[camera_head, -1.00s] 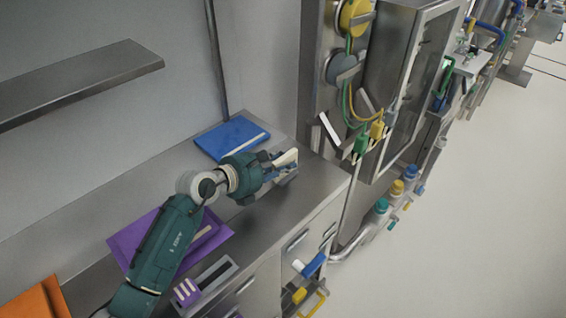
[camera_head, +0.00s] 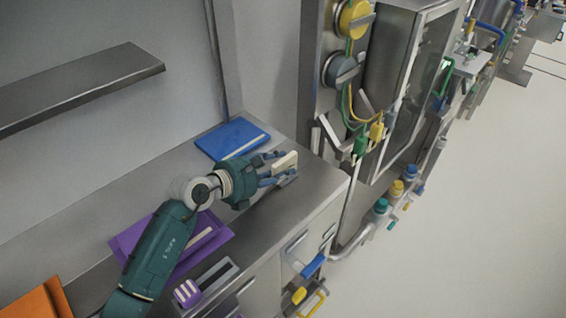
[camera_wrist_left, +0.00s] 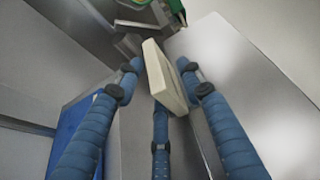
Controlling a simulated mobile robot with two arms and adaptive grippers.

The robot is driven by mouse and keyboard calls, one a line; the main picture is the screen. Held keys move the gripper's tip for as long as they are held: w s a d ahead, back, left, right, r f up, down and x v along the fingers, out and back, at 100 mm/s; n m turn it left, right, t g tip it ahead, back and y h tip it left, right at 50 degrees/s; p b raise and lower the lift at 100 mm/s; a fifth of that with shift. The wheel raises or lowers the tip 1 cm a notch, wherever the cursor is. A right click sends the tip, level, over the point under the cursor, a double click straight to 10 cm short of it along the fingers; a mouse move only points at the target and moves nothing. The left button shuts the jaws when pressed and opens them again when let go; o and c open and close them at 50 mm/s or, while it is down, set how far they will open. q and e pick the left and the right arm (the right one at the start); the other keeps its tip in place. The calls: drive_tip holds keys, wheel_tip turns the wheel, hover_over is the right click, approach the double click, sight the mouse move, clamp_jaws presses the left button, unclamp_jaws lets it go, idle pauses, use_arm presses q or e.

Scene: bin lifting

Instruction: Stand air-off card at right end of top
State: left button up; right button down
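The cream card (camera_head: 286,162) stands, leaning a little, near the right end of the steel top (camera_head: 310,187). It also shows in the left wrist view (camera_wrist_left: 164,77), tilted between the blue fingers. My left gripper (camera_head: 273,168) is at the card, with its fingers spread around it. In the wrist view the fingertips (camera_wrist_left: 160,78) look apart from the card's faces, so the gripper appears open. The card's lower edge is partly hidden by fingers, and its lettering cannot be read. My right gripper is not in view.
A blue folder (camera_head: 232,138) lies behind the gripper. A purple folder (camera_head: 130,238) and an orange one (camera_head: 35,302) lie to the left. A steel cabinet with yellow and green cables (camera_head: 376,132) stands just right of the top. A shelf (camera_head: 80,85) hangs above.

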use_arm(q)
drive_tip(key=p+v, duration=0.4)
drive_tip(key=v, duration=0.6)
drive_tip(key=shift+s+a, duration=0.15)
drive_tip(key=shift+r, duration=0.2)
